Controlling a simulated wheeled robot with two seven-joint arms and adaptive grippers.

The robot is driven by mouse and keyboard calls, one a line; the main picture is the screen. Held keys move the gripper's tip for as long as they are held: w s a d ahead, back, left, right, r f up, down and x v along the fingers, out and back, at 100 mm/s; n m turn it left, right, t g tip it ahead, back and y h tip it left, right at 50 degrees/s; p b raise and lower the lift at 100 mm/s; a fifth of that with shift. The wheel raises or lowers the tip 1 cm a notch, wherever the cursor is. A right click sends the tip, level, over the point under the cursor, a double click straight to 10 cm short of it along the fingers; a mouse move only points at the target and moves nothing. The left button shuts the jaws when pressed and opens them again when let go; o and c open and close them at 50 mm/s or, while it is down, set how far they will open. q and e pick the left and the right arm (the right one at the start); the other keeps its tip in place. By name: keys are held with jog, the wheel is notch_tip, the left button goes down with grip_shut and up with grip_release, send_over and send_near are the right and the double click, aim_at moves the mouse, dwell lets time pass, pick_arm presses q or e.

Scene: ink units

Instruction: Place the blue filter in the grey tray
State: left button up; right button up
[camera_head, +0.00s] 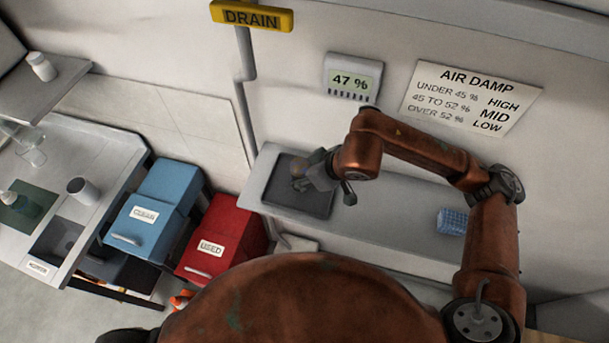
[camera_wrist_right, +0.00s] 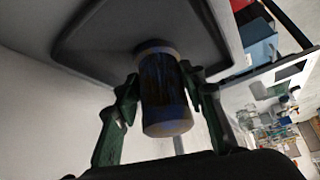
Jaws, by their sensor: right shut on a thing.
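The blue filter (camera_wrist_right: 164,95), a dark blue cylinder with tan ends, is between the two fingers of my right gripper (camera_head: 310,178) in the wrist view. My right gripper is shut on it. The grey tray (camera_head: 305,206), dark and shallow, lies on the left end of the light wall shelf. In the head view my right gripper is over the tray's upper right part, and the filter is mostly hidden there. In the wrist view the tray (camera_wrist_right: 110,40) is behind the filter; I cannot tell whether they touch. My left gripper is not in view.
A blue mesh block (camera_head: 452,221) stands farther right on the shelf (camera_head: 385,215). A blue CLEAN bin (camera_head: 150,215) and red USED bin (camera_head: 222,240) stand left. The wall meter (camera_head: 352,80) reads 47 %.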

jog(key=o, duration=0.8)
jog(key=shift+f, duration=0.15)
jog(key=o, duration=0.5)
jog(key=shift+r, duration=0.4)
jog(key=b+v, duration=0.1)
jog(key=v, duration=1)
jog(key=shift+s+d+r, duration=0.2)
jog(key=shift+s, duration=0.05)
